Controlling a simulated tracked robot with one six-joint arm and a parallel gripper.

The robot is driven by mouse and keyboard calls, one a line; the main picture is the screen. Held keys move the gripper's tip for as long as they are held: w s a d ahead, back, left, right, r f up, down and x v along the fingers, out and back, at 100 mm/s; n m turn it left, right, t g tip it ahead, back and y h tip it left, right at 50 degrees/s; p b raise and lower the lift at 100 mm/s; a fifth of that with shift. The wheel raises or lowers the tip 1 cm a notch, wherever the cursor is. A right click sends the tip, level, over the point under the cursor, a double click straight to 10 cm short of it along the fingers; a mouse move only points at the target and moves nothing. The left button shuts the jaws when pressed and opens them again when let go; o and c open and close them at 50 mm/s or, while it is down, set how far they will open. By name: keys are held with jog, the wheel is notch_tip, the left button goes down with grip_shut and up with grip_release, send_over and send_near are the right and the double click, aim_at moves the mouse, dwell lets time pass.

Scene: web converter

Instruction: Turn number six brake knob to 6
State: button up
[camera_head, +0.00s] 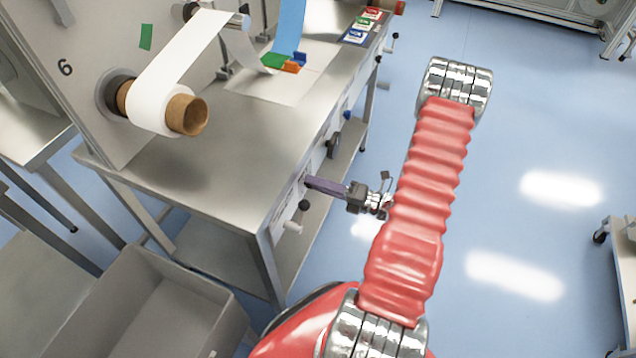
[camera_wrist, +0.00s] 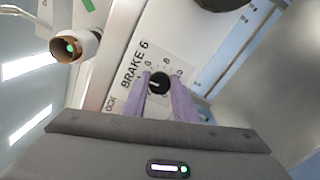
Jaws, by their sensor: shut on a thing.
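The brake knob (camera_wrist: 159,83) is a small black dial on a white label panel (camera_wrist: 131,76) marked "BRAKE 6" in the wrist view. Small numbers surround it, too small to read surely. A short white mark shows on its left side, but I cannot tell which number it points to. The purple fingers of my gripper (camera_wrist: 161,88) lie on both sides of the knob and are shut on it. In the head view my gripper (camera_head: 308,182) reaches the front face of the steel bench (camera_head: 225,175); the knob is hidden there behind the fingers.
A larger dark knob (camera_head: 333,145) is farther along the bench front. A paper roll on a cardboard core (camera_head: 187,115) sits above the bench. A grey bin (camera_head: 165,310) stands at the lower left.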

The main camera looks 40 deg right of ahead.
jog(key=m, duration=0.6)
jog(key=shift+d+f, duration=0.15)
jog(key=shift+d, duration=0.1)
jog(key=shift+m, duration=0.3)
jog(key=o, duration=0.7)
jog(key=shift+f, duration=0.1)
jog(key=o, duration=0.3)
jog(key=shift+a, duration=0.15)
jog(key=shift+o, duration=0.2)
jog(key=v, duration=1.3)
jog(key=shift+s, duration=0.35)
